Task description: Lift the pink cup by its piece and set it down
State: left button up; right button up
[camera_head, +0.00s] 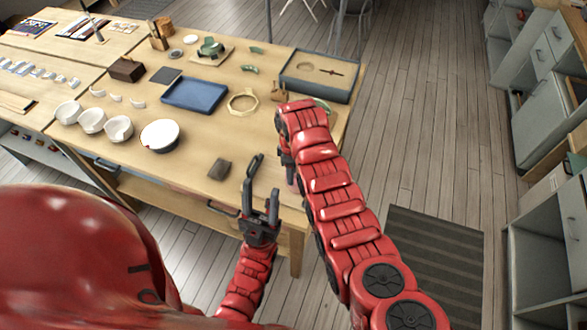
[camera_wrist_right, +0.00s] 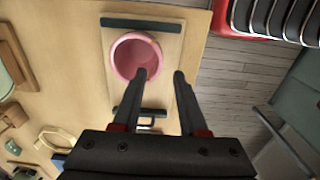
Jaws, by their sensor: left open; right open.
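The pink cup (camera_wrist_right: 119,59) stands in the right wrist view with its round mouth facing the camera. It is on a pale wooden board (camera_wrist_right: 170,58) with a dark strip at each end. My right gripper (camera_wrist_right: 160,74) is open; one finger overlaps the cup's near rim and the other is to the right of the cup. I cannot tell whether the finger is inside the cup or above it. In the head view my right arm hides most of the cup. My left gripper (camera_head: 261,190) is open and empty at the table's front edge.
On the table are a blue tray (camera_head: 195,94), white bowls (camera_head: 92,120), a round white dish (camera_head: 160,135), a small dark block (camera_head: 220,169) and a gold ring (camera_head: 231,103). A grey-rimmed box (camera_head: 311,86) stands at the back right. Floor lies beyond the table's right edge.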

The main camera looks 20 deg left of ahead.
jog(key=shift+f, duration=0.55)
jog(key=shift+f+b, duration=1.6)
jog(key=shift+f, duration=0.35)
grip_shut()
